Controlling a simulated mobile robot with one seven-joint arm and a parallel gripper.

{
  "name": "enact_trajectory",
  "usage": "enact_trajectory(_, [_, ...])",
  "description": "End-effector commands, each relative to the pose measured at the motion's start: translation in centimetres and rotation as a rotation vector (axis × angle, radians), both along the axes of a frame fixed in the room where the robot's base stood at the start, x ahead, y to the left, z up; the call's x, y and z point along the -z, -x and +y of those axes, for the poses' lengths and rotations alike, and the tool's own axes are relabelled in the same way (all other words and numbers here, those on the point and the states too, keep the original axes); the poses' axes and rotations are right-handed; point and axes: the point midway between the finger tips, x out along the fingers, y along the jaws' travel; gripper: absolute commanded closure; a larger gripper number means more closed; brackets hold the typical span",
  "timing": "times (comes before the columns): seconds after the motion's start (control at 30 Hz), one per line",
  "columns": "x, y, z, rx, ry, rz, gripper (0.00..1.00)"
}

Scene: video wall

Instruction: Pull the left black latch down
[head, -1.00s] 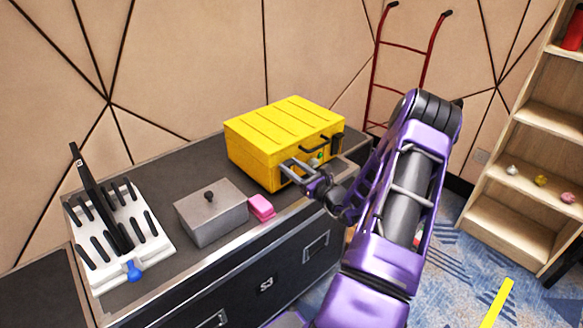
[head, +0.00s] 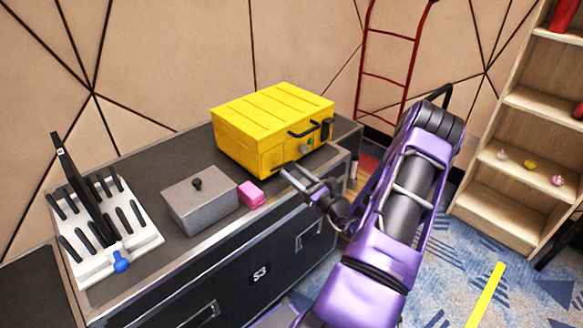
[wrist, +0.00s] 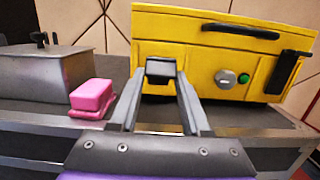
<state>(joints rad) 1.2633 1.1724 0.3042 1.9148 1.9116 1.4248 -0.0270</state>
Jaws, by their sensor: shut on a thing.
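The yellow case (head: 262,135) stands on the dark cabinet, its front toward me. In the wrist view, the case (wrist: 215,60) shows its right black latch (wrist: 283,72) upright against the front. The left black latch (wrist: 160,68) sits between my fingertips and appears swung out from the case front. My gripper (wrist: 161,84) is shut on this latch. In the head view, my gripper (head: 286,172) is low at the case's front left, and its fingers hide most of the left latch. A black handle (wrist: 240,31) and a green button (wrist: 244,79) are between the latches.
A grey lidded box (head: 200,203) and a pink block (head: 251,194) stand left of the case on the cabinet top (head: 140,180). A white rack (head: 140,240) with black pieces is farther left. Shelves (head: 515,170) stand at the right.

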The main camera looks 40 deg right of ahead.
Motion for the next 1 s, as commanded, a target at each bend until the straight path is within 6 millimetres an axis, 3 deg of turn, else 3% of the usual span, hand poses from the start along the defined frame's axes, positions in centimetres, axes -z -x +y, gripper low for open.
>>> enact_trajectory(0.03, [1.1,0.1,0.1,0.000,-0.004,0.016,1.00])
enact_trajectory(0.27, [2.1,0.3,0.1,-0.001,-0.010,-0.046,1.00])
enact_trajectory(0.97, [2.1,0.0,0.1,-0.003,-0.010,-0.130,1.00])
enact_trajectory(1.0, [2.1,0.0,0.1,-0.003,-0.010,-0.130,0.50])
